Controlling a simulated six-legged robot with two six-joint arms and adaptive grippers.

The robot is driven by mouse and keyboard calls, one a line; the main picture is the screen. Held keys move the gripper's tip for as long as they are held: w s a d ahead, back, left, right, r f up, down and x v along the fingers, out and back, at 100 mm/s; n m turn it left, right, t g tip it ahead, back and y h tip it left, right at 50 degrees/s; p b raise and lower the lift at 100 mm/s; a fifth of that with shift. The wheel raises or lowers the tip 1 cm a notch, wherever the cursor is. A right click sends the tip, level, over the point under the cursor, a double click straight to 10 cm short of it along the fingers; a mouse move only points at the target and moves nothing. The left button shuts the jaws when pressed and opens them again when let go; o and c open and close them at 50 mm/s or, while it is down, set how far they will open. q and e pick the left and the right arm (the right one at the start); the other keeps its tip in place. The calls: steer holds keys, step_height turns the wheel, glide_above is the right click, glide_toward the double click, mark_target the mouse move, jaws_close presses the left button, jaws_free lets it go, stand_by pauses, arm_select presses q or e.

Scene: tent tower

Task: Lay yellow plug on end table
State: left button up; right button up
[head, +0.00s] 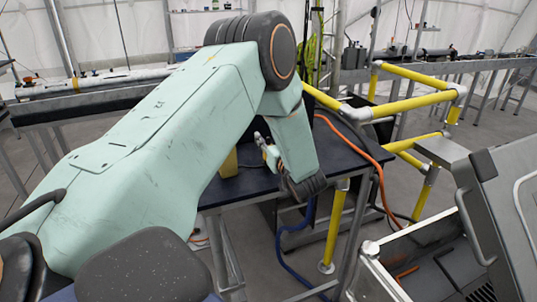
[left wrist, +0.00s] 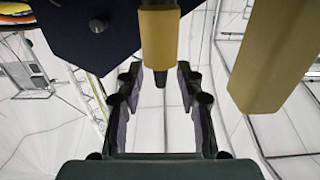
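The end table (head: 345,165) has a dark blue top and grey metal legs in the head view. Part of a yellow piece (head: 229,165) shows over the table, mostly behind my left arm; I cannot tell there whether it is the plug. In the left wrist view the yellow plug (left wrist: 159,32) has a dark tip and reaches in from the top edge. My left gripper (left wrist: 160,72) has its two fingers spread, one on each side of the plug's lower end. The pads look close to the plug, but contact cannot be told. My right gripper is not in view.
A thick yellow post (left wrist: 268,55) stands right of the plug in the wrist view. A yellow pipe railing (head: 410,103) lies right of the table. An orange cable (head: 365,155) and a blue hose (head: 300,235) hang beside it. An open grey case (head: 440,260) is at front right.

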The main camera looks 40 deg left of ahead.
arm_select(q)
steer(key=shift+c, duration=0.2)
jaws_close()
stand_by(0.4)
